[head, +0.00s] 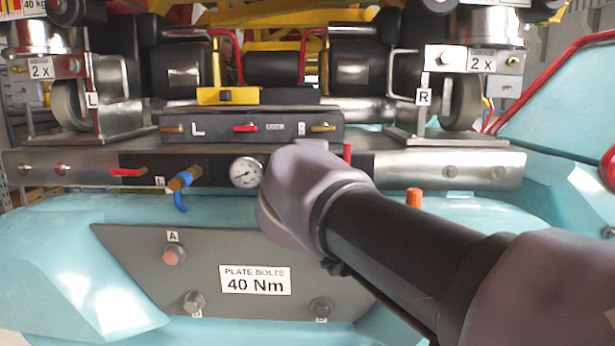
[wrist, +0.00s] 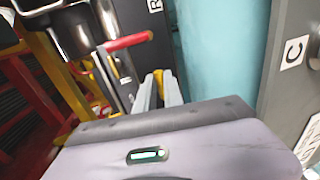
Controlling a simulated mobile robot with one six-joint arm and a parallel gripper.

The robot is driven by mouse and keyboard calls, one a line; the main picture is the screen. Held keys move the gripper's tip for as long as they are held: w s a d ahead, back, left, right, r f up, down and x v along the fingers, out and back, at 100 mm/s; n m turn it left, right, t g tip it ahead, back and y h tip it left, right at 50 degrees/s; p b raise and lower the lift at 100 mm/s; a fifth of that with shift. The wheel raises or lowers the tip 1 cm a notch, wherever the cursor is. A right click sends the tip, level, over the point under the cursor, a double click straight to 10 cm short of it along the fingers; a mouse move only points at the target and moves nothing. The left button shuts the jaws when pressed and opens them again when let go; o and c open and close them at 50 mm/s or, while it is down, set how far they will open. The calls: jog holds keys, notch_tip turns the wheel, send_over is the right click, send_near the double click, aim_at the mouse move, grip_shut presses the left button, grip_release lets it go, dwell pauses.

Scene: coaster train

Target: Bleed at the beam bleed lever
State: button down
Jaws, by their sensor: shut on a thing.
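My gripper (wrist: 166,86) reaches the front beam (head: 450,170). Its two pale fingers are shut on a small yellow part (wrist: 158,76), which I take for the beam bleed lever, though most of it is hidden. In the head view my wrist covers the fingers and this part. A red-handled lever (wrist: 128,41) stands just past the fingers; its red end shows upright above my wrist (head: 347,153). A round pressure gauge (head: 246,172) sits on the beam just left of my wrist; its reading is too small to tell.
Left on the beam are a brass valve with a blue handle (head: 180,183) and a red lever (head: 128,172). A grey box (head: 250,115) with small levers sits above. An orange knob (head: 413,197) stands right.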

jog(key=c, duration=1.5)
grip_release()
jog(key=shift+o, duration=0.2)
jog(key=s+r+p, duration=0.2)
jog(key=s+r, duration=0.1)
jog(key=s, duration=1.4)
jog(key=shift+a+r, duration=0.2)
jog(key=shift+a, duration=0.05)
jog(key=s+d+f+m+g+h, duration=0.1)
jog(key=d+f+m+g, duration=0.1)
jog(key=d+f+m, duration=0.3)
jog(key=s+d+f+m+g, duration=0.1)
jog(key=d+f+g, duration=0.15)
jog(key=f, duration=0.45)
jog(key=s+d+f+m+g+y, duration=0.1)
jog(key=s+f+m+g, duration=0.1)
jog(key=s+f+m, duration=0.3)
jog(key=s+d+f+m+g+y, duration=0.1)
jog(key=s+f+m+g+y, duration=0.1)
jog(key=s+f+m, duration=0.4)
notch_tip(320, 180, down, 7)
jog(key=m+g, duration=0.1)
jog(key=m, duration=0.3)
jog(key=shift+d+r+m+y, duration=0.2)
jog(key=shift+m+y, duration=0.1)
jog(key=shift+m, duration=0.1)
